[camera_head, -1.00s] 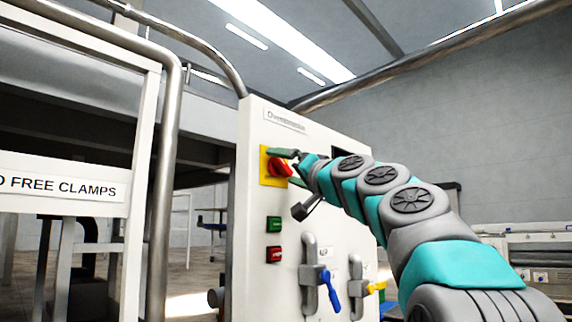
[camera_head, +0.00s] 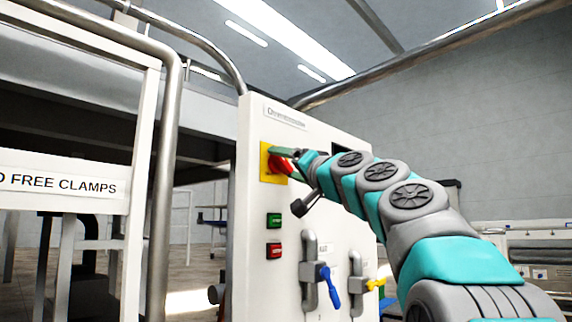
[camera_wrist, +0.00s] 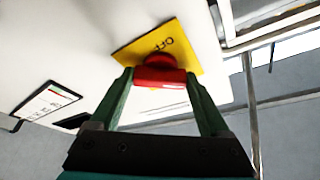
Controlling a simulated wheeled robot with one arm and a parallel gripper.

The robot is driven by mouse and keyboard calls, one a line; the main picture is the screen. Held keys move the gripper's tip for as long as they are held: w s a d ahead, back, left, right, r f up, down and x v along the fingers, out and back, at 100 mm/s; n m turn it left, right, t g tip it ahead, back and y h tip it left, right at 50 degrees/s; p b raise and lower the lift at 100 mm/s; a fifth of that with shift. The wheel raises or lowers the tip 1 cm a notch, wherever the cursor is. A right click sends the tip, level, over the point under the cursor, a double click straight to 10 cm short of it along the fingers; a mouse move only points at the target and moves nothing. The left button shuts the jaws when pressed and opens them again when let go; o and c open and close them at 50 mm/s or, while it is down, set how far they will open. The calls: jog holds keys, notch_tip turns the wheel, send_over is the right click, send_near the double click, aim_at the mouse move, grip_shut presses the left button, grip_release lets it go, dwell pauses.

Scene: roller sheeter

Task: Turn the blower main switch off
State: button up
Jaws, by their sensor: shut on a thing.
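The blower main switch is a red rotary knob (camera_head: 281,165) on a yellow plate (camera_head: 267,172) on the upper part of the white panel. In the wrist view the red knob (camera_wrist: 160,77) sits between the two green fingers of my gripper (camera_wrist: 160,84), which is shut on it. The yellow plate (camera_wrist: 187,44) shows behind it with the word "OFF" seen upside down. In the head view my gripper (camera_head: 287,164) reaches the knob from the right and partly covers it.
Below the switch are a green button (camera_head: 274,220) and a red button (camera_head: 273,251). Lower down are a blue-handled valve (camera_head: 328,285) and a yellow-handled valve (camera_head: 371,287). A metal post and a white frame (camera_head: 70,185) stand left of the panel.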

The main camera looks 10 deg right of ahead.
jog(key=shift+f+n+y+b, duration=0.15)
jog(key=shift+n+y+b, duration=0.2)
jog(key=shift+b, duration=0.3)
jog(key=shift+d+f+n+b, duration=0.1)
jog(key=shift+n+b, duration=0.55)
jog(key=shift+b, duration=0.05)
jog(key=shift+w+n+y+b, duration=0.1)
jog(key=shift+n+y+b, duration=0.55)
jog(key=shift+n, duration=0.25)
jog(key=shift+n+g+y+b, duration=0.3)
jog(key=shift+n+y, duration=0.1)
jog(key=shift+n, duration=0.4)
jog(key=shift+r+n+y, duration=0.25)
jog(key=shift+n+y, duration=0.15)
jog(key=shift+n, duration=0.2)
jog(key=shift+d+f, duration=0.1)
jog(key=shift+d, duration=0.05)
jog(key=shift+n, duration=0.7)
jog(key=shift+n+g+y+p, duration=0.6)
jog(key=shift+n+y+p, duration=0.2)
jog(key=shift+n+p, duration=0.6)
jog(key=o, duration=1.2)
